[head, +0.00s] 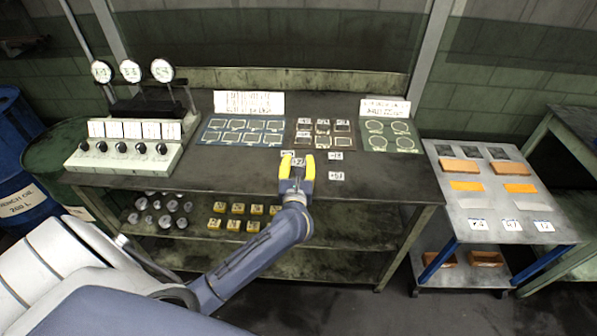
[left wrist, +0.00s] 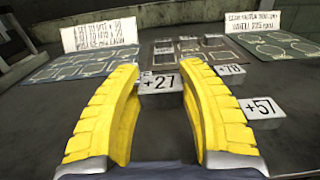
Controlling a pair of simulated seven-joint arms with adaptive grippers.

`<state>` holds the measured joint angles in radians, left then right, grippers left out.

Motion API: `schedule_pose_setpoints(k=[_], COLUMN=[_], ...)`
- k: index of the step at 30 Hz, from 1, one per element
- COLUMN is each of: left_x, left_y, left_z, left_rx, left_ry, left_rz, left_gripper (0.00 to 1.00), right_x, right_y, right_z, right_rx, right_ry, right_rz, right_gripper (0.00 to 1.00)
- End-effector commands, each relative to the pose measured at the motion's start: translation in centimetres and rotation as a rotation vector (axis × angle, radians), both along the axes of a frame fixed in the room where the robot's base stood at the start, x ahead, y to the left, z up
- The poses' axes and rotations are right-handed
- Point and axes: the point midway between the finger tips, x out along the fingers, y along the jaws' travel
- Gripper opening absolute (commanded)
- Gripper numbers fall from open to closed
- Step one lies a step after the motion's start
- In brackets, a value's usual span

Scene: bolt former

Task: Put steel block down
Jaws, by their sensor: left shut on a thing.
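My left gripper (head: 298,168) reaches over the dark workbench (head: 225,180), its yellow fingers pointing to the back. It is shut on a small steel block (left wrist: 160,84) marked +27, which shows between the fingertips in the left wrist view. I cannot tell whether this block touches the bench top. My right gripper is not in view.
Behind the gripper lie a blue mat (head: 243,131) with square outlines, a brown mat (head: 323,134) with several blocks on it, and a green mat (head: 390,136) with round outlines. A control box with gauges (head: 125,145) stands left. A grey side table (head: 490,205) stands right.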

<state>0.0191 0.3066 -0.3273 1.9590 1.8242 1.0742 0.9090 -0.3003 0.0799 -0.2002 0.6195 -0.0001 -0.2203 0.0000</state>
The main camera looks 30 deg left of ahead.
Motion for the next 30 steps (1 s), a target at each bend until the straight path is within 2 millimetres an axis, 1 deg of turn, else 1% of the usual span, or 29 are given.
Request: schedule_pose_setpoints(k=[2, 9, 12, 27, 28, 30], left_x=[0.0, 0.0, 0.0, 0.0, 0.0, 0.0], left_y=[0.0, 0.0, 0.0, 0.0, 0.0, 0.0], left_z=[-0.3, -3.0, -3.6, -4.2, -4.2, -4.2], left_rx=[0.000, 0.001, 0.000, 0.000, -0.001, -0.001], left_ry=[-0.001, 0.000, 0.000, -0.001, 0.000, 0.000], left_rz=[-0.001, 0.000, -0.001, 0.000, 0.000, 0.000], left_gripper=[0.00, 0.00, 0.00, 0.00, 0.43, 0.51], right_x=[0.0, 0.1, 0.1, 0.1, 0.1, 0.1], right_y=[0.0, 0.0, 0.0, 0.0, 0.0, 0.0], right_z=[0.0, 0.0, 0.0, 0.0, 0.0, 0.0], right_rx=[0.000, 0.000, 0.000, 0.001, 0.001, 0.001], right_ry=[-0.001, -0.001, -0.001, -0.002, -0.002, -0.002], right_rz=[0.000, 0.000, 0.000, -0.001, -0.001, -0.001], right_gripper=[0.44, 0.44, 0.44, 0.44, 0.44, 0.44])
